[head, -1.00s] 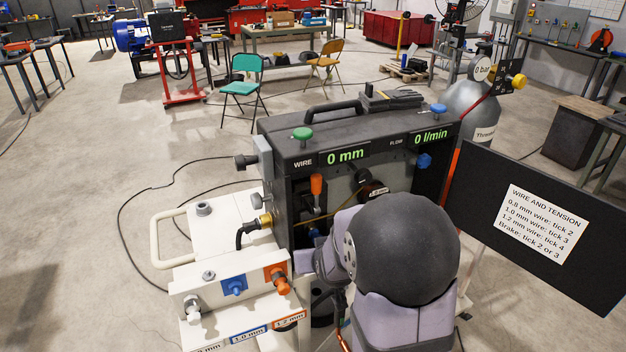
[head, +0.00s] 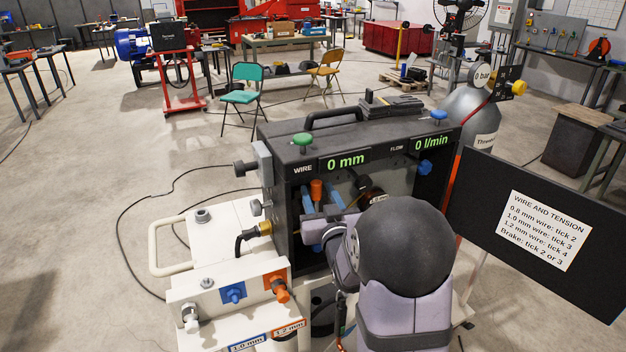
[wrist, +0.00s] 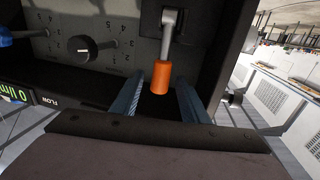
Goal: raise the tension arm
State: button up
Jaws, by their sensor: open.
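The tension arm appears to be the lever with an orange grip (head: 316,190) inside the open black wire feeder (head: 268,143). In the wrist view, the orange grip (wrist: 161,79) hangs from a grey rod in a dark bracket. My gripper (wrist: 159,92) is open, with one blue finger on each side of the grip and visible gaps between. In the head view, the blue fingers of my gripper (head: 320,197) reach into the feeder beside the grip. My wrist hides the feeder's lower part.
A black numbered knob (wrist: 82,48) is beside the lever in the wrist view. A "WIRE AND TENSION" sign (head: 545,232) stands at the right. A white cart (head: 225,235) with blue and orange fittings is at the left. The displays read 0 mm and 0 l/min.

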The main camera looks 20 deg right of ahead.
jog(key=shift+w+d+p, duration=0.2)
jog(key=shift+w+p, duration=0.25)
jog(key=shift+w, duration=0.6)
jog(key=shift+w+d+p, duration=0.2)
jog(key=shift+w+p, duration=0.3)
jog(key=shift+w, duration=0.5)
jog(key=shift+w+d+p, duration=0.2)
jog(key=shift+w+p, duration=0.25)
jog(key=shift+w, duration=0.6)
grip_shut()
